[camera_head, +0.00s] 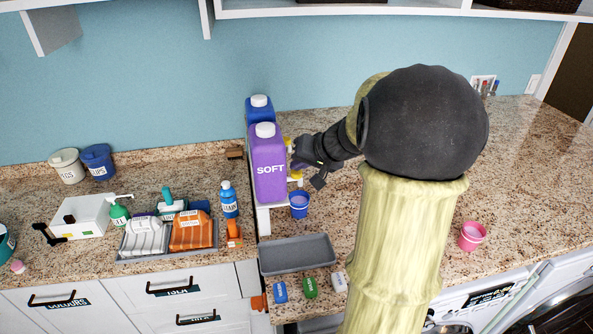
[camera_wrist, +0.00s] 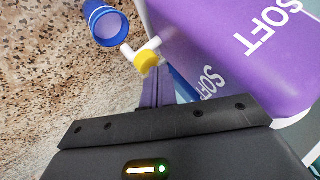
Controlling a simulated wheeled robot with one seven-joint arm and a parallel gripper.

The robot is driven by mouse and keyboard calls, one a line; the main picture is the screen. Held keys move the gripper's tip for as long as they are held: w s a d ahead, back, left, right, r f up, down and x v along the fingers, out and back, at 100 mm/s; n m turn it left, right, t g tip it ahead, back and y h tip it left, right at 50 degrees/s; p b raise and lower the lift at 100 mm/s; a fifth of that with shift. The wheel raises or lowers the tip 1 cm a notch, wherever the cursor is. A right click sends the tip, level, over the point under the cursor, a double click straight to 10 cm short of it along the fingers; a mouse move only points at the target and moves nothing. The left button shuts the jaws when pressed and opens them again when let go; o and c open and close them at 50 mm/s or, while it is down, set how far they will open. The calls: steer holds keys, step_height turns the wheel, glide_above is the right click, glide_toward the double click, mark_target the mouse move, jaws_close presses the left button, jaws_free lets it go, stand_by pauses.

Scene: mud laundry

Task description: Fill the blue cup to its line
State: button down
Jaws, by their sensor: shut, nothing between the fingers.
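The blue cup (camera_head: 299,205) stands on the counter at the front right of the purple SOFT jug (camera_head: 268,165), just below its tap (camera_head: 296,177). In the wrist view the blue cup (camera_wrist: 104,22) shows pale marks on its side; its liquid level cannot be made out. The tap (camera_wrist: 147,60) has a yellow knob and white spout, whose end is close to the cup's rim in that view. My gripper (camera_head: 298,158) is shut and empty beside the jug, near the tap. Its narrow fingers (camera_wrist: 156,92) point toward the tap; contact cannot be told.
A blue jug (camera_head: 259,108) stands behind the purple one. A grey tray (camera_head: 297,254) and several small containers lie in front. A pink cup (camera_head: 472,236) stands far right. Bottles and a folded-cloth tray are at left. My arm covers the middle of the counter.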

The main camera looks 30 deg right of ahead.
mark_target(300, 174)
steer(key=shift+r, duration=0.6)
steer(key=shift+r+p, duration=1.65)
steer(key=shift+r, duration=0.85)
steer(key=shift+f, duration=0.1)
